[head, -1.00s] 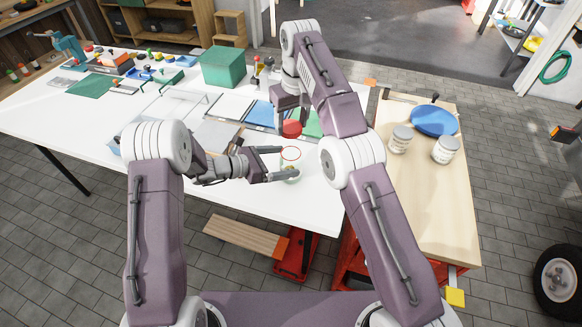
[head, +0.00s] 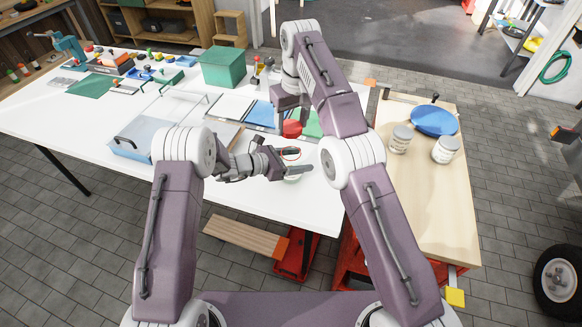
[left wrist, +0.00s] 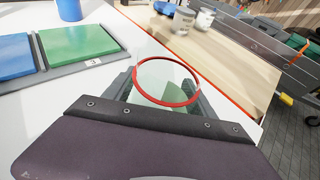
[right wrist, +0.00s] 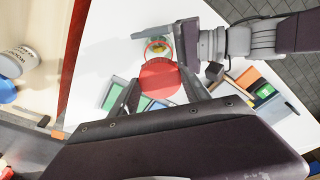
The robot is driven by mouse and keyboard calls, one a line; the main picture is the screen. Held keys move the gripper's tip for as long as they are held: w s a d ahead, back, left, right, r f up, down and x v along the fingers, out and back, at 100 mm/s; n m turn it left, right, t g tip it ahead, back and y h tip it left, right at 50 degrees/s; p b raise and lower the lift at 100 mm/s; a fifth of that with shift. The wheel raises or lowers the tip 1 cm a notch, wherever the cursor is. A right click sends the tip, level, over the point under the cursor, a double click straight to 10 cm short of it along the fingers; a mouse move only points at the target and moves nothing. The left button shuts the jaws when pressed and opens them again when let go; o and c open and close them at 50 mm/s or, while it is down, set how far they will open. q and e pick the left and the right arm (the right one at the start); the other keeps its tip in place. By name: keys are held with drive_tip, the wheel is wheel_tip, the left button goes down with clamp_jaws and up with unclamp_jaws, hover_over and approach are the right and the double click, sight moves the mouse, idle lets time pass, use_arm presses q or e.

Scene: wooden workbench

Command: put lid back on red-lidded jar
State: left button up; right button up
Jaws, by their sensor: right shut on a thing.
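The jar is clear glass with a red ring round its open mouth and something green inside. It stands on the white table in the head view (head: 292,180), partly hidden by my left gripper (head: 300,161). In the left wrist view the jar (left wrist: 160,80) is between the two fingers, which look open around it; contact cannot be told. My right gripper (right wrist: 160,88) is shut on the round red lid (right wrist: 160,76). The lid also shows in the head view (head: 291,128), held beyond the jar and apart from it.
A panel with blue (head: 262,115) and green plates lies behind the jar. A blue bin (head: 135,140) is to the left. The table's front edge is close to the jar.

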use_arm(q)
clamp_jaws()
use_arm(e)
hover_over(292, 145)
drive_tip(key=s, duration=0.3)
drive_tip(key=shift+w+f, duration=0.1)
drive_tip(key=shift+f, duration=2.4)
drive_tip(key=shift+f, duration=0.1)
drive_tip(key=shift+f, duration=0.8)
drive_tip(key=shift+f, duration=0.6)
